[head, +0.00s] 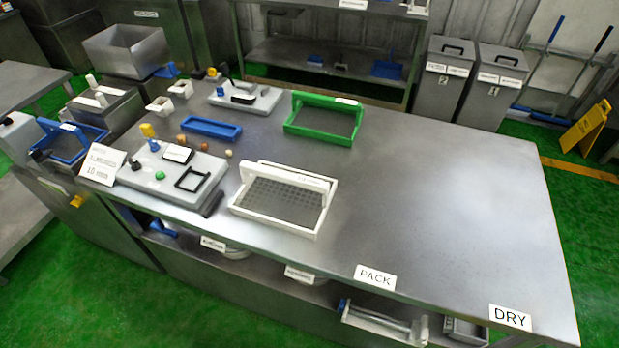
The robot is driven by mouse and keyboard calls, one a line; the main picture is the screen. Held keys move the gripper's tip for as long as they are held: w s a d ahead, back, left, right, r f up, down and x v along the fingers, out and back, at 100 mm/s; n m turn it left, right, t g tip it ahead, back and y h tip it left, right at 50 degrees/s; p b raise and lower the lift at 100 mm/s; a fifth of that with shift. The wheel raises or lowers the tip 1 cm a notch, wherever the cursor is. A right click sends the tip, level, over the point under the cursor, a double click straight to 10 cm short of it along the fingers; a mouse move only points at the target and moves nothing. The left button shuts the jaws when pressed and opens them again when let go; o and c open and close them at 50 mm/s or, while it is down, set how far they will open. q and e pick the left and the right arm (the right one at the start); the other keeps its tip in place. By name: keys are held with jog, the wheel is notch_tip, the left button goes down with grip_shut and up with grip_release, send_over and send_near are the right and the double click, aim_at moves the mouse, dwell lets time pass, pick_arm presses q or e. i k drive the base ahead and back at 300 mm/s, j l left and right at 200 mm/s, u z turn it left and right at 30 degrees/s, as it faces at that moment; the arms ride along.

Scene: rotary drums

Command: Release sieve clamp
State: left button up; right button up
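A blue-framed tray that looks like a sieve (90,150) sits tilted on a grey machine (20,137) at the far left. A small black knob or handle (39,155) shows at its left side, and a yellow part (76,201) is on the machine front below it. I cannot tell which part is the clamp, or whether it is closed. Neither of my grippers is in view.
A steel table (430,190) fills the middle; its right half is clear. On it stand a white-framed tray (312,228), a green-framed tray (343,143), a blue tray (212,128) and a grey control block (205,190). Grey bins (442,85) stand at the back right.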

aim_at(36, 155)
jog(key=u, duration=1.85)
